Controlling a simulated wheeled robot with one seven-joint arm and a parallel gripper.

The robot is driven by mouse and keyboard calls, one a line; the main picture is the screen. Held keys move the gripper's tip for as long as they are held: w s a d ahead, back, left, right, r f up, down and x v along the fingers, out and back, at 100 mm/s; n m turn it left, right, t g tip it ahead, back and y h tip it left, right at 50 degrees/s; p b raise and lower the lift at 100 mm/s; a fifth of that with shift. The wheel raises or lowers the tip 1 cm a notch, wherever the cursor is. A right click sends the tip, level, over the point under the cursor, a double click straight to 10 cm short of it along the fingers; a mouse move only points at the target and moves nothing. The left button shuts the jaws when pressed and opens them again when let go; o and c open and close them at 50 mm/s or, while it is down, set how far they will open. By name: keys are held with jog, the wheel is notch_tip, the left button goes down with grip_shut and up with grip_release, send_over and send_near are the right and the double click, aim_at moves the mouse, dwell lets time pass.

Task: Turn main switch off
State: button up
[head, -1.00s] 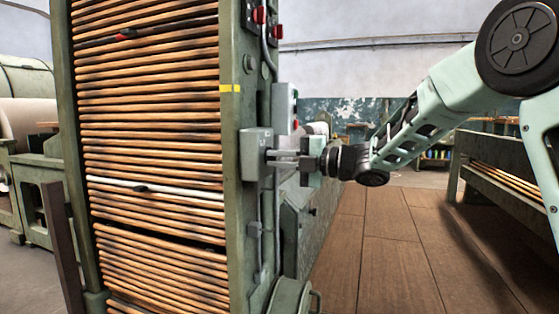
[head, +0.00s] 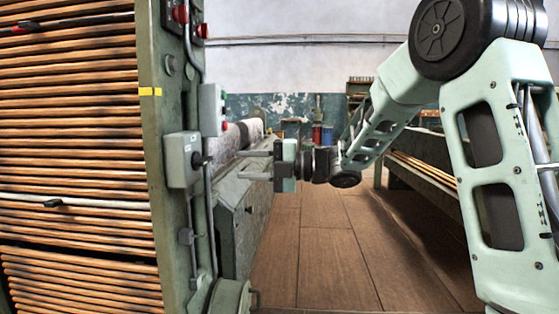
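A grey switch box (head: 181,163) is mounted on the side of the green machine post. A small dark knob (head: 198,160) sticks out from its right face; I take this for the main switch. Its turned position is too small to tell. My gripper (head: 241,165) is to the right of the box, its two fingers pointing left toward the knob. The fingers are apart with nothing between them, and a clear gap separates their tips from the knob.
Another grey box (head: 213,108) with green and red buttons sits above right, and red buttons (head: 181,13) are at the post's top. Wooden rods (head: 75,120) fill the left. A drum (head: 231,298) stands low by the post. The plank floor is clear.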

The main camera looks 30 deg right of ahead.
jog(key=p+v, duration=0.1)
jog(key=v, duration=0.6)
jog(key=shift+s, duration=0.1)
jog(key=w+a+f+m+t+h, duration=0.25)
jog(key=w+a+m+h, duration=0.2)
jog(key=a+m, duration=0.3)
jog(key=s+a+f+m+g+h, duration=0.2)
jog(key=s+a+f+m+h, duration=0.3)
jog(key=a+f+m, duration=0.15)
jog(key=s+a+f+m+g+h, duration=0.15)
jog(key=s+f+g, duration=0.25)
jog(key=s, duration=0.6)
jog(key=s+a+f+m+g+h, duration=0.1)
jog(key=s+a+f+m+g, duration=0.15)
jog(key=s, duration=0.65)
jog(key=s+a+f+m+g+h, duration=0.1)
jog(key=s+f+m+g+h, duration=0.2)
jog(key=s, duration=0.7)
notch_tip(320, 180, up, 35)
jog(key=g+y+p, duration=0.1)
jog(key=p, duration=3.5)
jog(key=shift+s+d+g, duration=0.15)
jog(key=shift+s+g, duration=0.15)
